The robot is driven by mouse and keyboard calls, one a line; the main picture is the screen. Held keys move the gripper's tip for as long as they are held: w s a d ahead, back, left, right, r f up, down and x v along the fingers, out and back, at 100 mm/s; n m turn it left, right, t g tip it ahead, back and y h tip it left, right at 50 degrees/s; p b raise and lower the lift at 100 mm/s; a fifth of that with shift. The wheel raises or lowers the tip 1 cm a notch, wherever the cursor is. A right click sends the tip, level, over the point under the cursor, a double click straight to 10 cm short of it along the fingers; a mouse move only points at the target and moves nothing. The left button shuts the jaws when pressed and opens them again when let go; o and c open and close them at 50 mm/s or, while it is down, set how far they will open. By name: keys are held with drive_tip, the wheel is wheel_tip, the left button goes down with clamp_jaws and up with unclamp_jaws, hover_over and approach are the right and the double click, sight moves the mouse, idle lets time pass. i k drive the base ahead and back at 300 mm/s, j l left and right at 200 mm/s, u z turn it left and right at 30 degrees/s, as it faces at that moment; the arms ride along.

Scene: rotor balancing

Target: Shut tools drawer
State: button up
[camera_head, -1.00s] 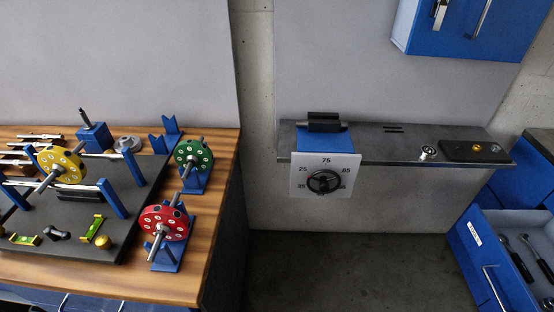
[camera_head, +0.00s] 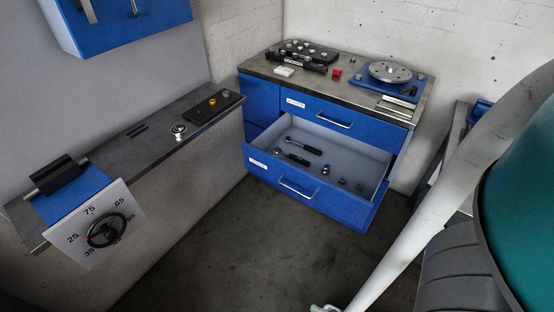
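The tools drawer (camera_head: 291,186) is a blue-fronted drawer with a grey inside, pulled well out of a blue cabinet (camera_head: 260,97) at the centre right. Its silver bar handle (camera_head: 298,188) is on the front face, beside a small white label. Several dark tools, among them a ratchet-like one (camera_head: 303,145), lie inside. Part of my arm, a pale link and a teal and grey joint, fills the right side. A small metallic part shows at the bottom edge, but I cannot tell what it is. My gripper's fingers are not visible.
A shut drawer with a handle (camera_head: 334,120) sits above the open one. The cabinet's grey top (camera_head: 348,93) bears a round metal plate (camera_head: 390,72) and a red block (camera_head: 337,73). A narrow grey bench (camera_head: 150,150) runs along the left. Dark floor (camera_head: 225,245) is clear in front.

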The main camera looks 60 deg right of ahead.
sight(358, 161)
drive_tip(key=z, duration=1.25)
